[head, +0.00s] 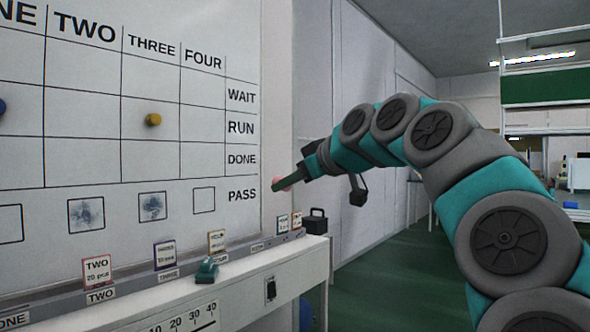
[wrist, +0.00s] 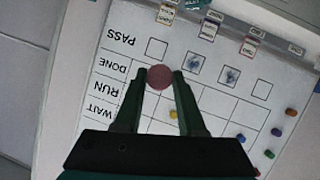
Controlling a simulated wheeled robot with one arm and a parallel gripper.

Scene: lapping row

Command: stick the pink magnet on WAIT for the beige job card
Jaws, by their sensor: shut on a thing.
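My gripper (head: 281,185) is shut on the round pink magnet (wrist: 160,77), which shows between the two fingertips (wrist: 159,75) in the wrist view. In the head view the magnet (head: 278,182) is partly hidden by the fingers, held just right of the chart's right edge. The white chart (head: 210,148) has columns up to FOUR and rows WAIT, RUN, DONE and PASS. The WAIT label (head: 241,97) is at the upper right. A card that looks beige (head: 216,240) stands on the ledge below the FOUR column; it also shows in the wrist view (wrist: 167,14).
A yellow magnet (head: 153,119) sits in THREE at RUN, and a blue one (head: 2,106) is at the left edge. Other cards (head: 97,270) and a green clip-like object (head: 207,270) are on the ledge. A black case (head: 315,221) stands at its far end.

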